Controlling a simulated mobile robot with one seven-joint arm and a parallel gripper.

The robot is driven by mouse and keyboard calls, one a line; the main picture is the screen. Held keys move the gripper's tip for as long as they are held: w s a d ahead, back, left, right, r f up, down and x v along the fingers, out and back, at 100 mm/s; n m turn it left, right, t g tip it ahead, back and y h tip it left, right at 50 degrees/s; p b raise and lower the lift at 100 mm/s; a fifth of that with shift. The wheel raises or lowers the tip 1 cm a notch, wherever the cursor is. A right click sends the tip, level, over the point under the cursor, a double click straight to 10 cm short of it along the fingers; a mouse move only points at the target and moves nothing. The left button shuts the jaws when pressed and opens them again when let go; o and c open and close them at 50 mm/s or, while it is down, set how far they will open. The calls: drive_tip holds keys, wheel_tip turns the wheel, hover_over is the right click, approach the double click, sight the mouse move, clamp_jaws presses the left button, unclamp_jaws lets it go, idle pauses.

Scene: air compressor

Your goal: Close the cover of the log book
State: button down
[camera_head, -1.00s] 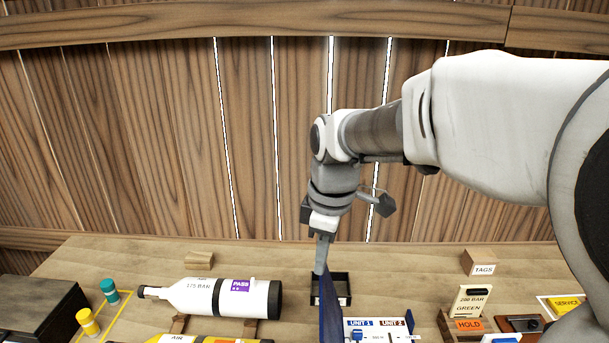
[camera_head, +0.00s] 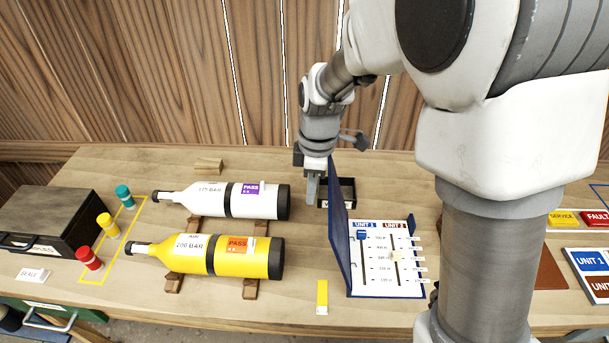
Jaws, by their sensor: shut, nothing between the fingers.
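The log book lies open on the bench, its white page (camera_head: 385,270) showing UNIT 1 and UNIT 2 columns with a blue and a pale marker. Its dark blue cover (camera_head: 339,225) stands nearly upright along the page's left edge. My gripper (camera_head: 313,198) points down, shut and empty, just left of the cover's far end. I cannot tell whether the fingers touch the cover.
A black tray (camera_head: 349,190) lies behind the cover. White (camera_head: 205,201) and yellow (camera_head: 190,254) bottles lie on wooden cradles to the left. A yellow marker piece (camera_head: 322,293) is in front.

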drive_tip(key=shift+s+d+r, duration=0.1)
drive_tip(key=shift+d+r, duration=0.1)
drive_tip(key=shift+d, duration=0.4)
drive_tip(key=shift+d+r, duration=0.2)
drive_tip(key=shift+d, duration=0.35)
